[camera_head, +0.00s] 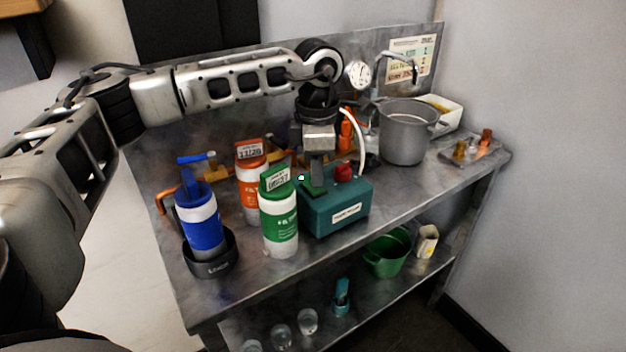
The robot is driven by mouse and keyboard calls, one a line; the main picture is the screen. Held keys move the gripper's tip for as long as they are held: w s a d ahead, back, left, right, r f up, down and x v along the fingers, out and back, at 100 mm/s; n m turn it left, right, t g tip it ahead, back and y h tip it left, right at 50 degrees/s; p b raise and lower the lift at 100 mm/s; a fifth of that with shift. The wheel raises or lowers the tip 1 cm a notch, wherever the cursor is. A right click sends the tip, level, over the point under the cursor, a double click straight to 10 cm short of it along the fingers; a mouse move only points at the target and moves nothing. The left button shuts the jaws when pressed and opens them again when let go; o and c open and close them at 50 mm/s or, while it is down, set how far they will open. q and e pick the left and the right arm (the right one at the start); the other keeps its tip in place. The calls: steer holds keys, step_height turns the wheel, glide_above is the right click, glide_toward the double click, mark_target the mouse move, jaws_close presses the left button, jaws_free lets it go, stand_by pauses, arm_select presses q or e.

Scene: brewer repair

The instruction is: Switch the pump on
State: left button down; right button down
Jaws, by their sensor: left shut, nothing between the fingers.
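A teal box (335,207) with a white label, too small to read, stands on the metal bench; it appears to be the pump unit. A red knob (344,172) sits on its top. A green part (309,188) shows at the top's left side, and I cannot tell whether it is a switch. My left gripper (317,184) comes down from above and is shut and empty, its tips at the left part of the box top, left of the knob. I cannot tell whether the tips touch it. My right gripper is not in view.
Green (280,222), orange (249,180) and blue (201,225) bottles stand close left of the box, the blue one in a black holder (210,262). The bench's front right is clear.

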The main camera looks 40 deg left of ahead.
mark_target(316, 189)
arm_select(q)
step_height(316, 189, up, 6)
steer(key=p, duration=0.3)
steer(key=shift+p, duration=0.35)
steer(key=shift+f, duration=0.1)
